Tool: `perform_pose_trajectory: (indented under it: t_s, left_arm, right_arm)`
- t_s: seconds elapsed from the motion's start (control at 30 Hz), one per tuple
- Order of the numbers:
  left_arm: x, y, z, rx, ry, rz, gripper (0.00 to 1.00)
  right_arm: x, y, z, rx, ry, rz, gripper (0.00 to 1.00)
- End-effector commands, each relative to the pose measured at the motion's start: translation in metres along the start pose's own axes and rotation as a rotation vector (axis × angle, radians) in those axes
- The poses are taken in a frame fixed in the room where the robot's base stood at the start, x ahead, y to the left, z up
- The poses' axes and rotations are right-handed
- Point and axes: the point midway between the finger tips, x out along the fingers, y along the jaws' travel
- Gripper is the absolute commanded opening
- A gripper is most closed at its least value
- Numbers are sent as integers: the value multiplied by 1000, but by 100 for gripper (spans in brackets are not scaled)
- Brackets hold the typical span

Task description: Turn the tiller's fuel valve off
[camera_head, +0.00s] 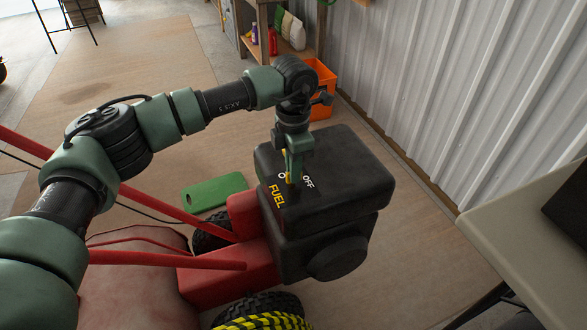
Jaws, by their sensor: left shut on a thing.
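The red tiller (220,280) stands on the floor with its black engine block (345,175) at the right. A label with yellow "FUEL" (277,196) and white "OFF" (308,182) is on top of the block; another white marking beside it is partly hidden. My left gripper (291,178) points down at this label, shut on the yellow fuel valve lever (289,180). Only bits of the lever show, so I cannot tell which way it points. My right gripper is not in view.
A green pad (214,191) lies on the floor behind the tiller. An orange crate (322,88) and a wooden shelf with bottles (272,40) stand by the corrugated wall (460,90). A pale table (520,235) is at the right.

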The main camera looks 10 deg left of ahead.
Motion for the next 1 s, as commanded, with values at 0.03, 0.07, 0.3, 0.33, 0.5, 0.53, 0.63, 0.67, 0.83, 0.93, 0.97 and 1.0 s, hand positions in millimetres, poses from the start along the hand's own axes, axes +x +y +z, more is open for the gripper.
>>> perform_pose_trajectory:
  t_s: [0.03, 0.07, 0.3, 0.33, 0.5, 0.53, 0.63, 0.67, 0.83, 0.93, 0.97, 1.0]
  left_arm:
    - [0, 0, 0, 4, 0, 0, 0]
    - [0, 0, 0, 5, 0, 0, 0]
    - [0, 0, 0, 5, 0, 1, 0]
    - [0, 0, 0, 5, 0, 1, 0]
    - [0, 0, 0, 4, 0, 1, 33]
    - [0, 0, 0, 3, 0, 1, 33]
    - [0, 0, 0, 3, 0, 1, 33]
    - [0, 0, 0, 3, 0, 1, 33]
    - [-9, 0, 0, 2, -2, 1, 33]
    - [-25, 1, 1, 2, -3, 3, 33]
    - [-30, 1, 1, 3, -3, 3, 33]
    - [-38, 1, 1, 2, -3, 3, 33]
  right_arm:
    - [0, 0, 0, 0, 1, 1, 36]
    - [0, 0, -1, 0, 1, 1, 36]
    - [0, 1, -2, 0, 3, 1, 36]
    - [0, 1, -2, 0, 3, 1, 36]
    - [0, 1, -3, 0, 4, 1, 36]
    - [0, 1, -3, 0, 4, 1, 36]
    - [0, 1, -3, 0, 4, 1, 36]
    - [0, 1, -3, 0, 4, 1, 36]
    - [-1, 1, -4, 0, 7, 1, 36]
    - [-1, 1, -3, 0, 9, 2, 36]
    - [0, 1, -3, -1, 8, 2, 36]
    - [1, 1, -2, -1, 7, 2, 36]
